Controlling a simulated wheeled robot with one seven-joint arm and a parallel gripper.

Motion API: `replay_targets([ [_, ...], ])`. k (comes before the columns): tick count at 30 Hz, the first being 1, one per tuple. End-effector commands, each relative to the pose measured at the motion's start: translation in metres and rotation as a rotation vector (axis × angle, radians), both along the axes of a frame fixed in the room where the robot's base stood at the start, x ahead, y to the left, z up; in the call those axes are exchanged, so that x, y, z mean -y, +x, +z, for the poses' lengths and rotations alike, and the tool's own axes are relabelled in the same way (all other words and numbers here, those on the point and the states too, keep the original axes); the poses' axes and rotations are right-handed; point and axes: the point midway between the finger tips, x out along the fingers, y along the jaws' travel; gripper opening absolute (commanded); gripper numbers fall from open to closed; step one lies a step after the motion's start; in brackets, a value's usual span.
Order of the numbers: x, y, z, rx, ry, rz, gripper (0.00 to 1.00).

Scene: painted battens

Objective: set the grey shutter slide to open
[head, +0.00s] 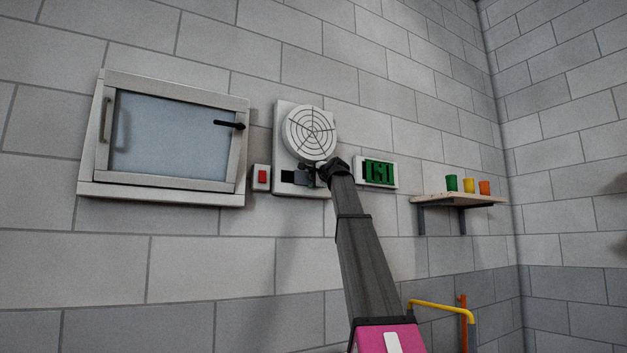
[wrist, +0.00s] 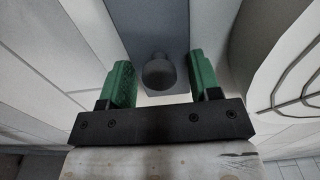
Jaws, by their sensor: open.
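A white vent unit (head: 281,152) with a round grille (head: 311,133) is mounted on the wall in the head view. Below the grille is a dark slot (head: 288,177), with the grey shutter slide (head: 302,179) at its right, partly hidden by my gripper (head: 319,174). In the wrist view, the slide's round grey knob (wrist: 158,70) stands on a grey plate, between the green fingers of my gripper (wrist: 160,83). The gripper is open, with a gap visible on both sides of the knob.
A red switch (head: 262,176) is left of the vent, and a green display (head: 379,172) is close on its right. A framed window (head: 165,135) with a black handle (head: 229,125) is further left. A shelf (head: 455,200) with three coloured cups is at right.

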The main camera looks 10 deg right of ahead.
Motion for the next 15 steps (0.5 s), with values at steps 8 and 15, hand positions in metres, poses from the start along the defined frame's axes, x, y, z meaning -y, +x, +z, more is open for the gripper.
replay_targets([
  [8,0.006,-0.021,-0.001,0.002,0.0,-0.001,0.57],
  [15,0.019,-0.061,-0.002,0.001,0.0,-0.001,0.57],
])
